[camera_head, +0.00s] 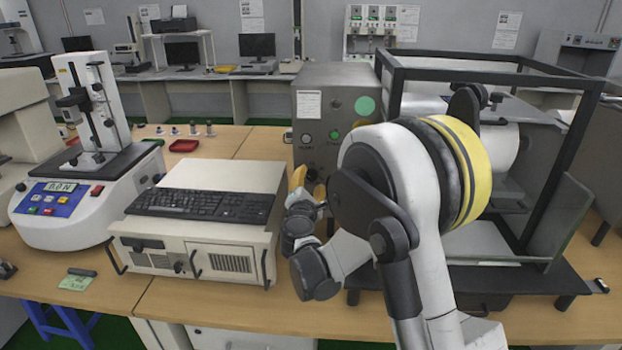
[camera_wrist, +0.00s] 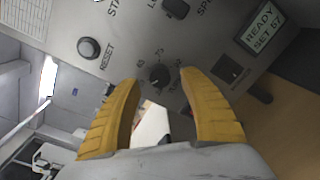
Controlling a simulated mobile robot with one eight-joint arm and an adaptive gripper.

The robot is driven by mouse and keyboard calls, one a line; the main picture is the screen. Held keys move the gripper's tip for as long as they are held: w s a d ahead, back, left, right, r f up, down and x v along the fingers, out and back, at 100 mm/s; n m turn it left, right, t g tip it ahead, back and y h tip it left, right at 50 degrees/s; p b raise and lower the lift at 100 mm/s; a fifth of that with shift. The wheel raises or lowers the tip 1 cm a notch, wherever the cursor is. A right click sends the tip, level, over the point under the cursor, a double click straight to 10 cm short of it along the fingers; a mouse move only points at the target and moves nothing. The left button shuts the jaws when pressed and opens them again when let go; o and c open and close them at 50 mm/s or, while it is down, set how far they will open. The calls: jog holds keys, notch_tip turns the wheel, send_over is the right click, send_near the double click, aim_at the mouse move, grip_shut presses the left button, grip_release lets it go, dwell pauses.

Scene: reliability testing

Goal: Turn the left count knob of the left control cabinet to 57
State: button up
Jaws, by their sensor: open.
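The left control cabinet (camera_head: 318,78) is a grey box right of centre in the head view, its lower front partly hidden by my arm. In the wrist view its panel (camera_wrist: 125,28) shows a small black knob (camera_wrist: 159,76) with printed scale numbers around it. My gripper (camera_wrist: 159,82) is open, its two yellow fingers on either side of the knob in the picture, with nothing held. I cannot tell whether they touch it. A small display (camera_wrist: 262,28) reads READY and SET, with a number that looks like 67. In the head view, my gripper (camera_head: 299,180) is at the cabinet front.
A round RESET button (camera_wrist: 88,47) and another dark knob (camera_wrist: 175,8) are near the fingers. A black-framed machine (camera_head: 545,85) stands right of the cabinet. A white case with a keyboard (camera_head: 205,205) lies left of my gripper, on the wooden table (camera_head: 240,315).

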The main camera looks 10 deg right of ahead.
jog(key=v, duration=1)
jog(key=shift+s, duration=0.1)
jog(key=s+d+r+m+g, duration=0.2)
jog(key=s+d+m+g, duration=0.4)
jog(key=s+d+m, duration=0.45)
jog(key=s+a+f+m+g+y, duration=0.1)
jog(key=s+a+m+y, duration=0.1)
jog(key=s+m, duration=0.4)
jog(key=s+a+f+m+g+y, duration=0.2)
jog(key=s+m, duration=0.4)
jog(key=s, duration=0.8)
jog(key=shift+a+y, duration=0.8)
jog(key=shift+a, duration=0.45)
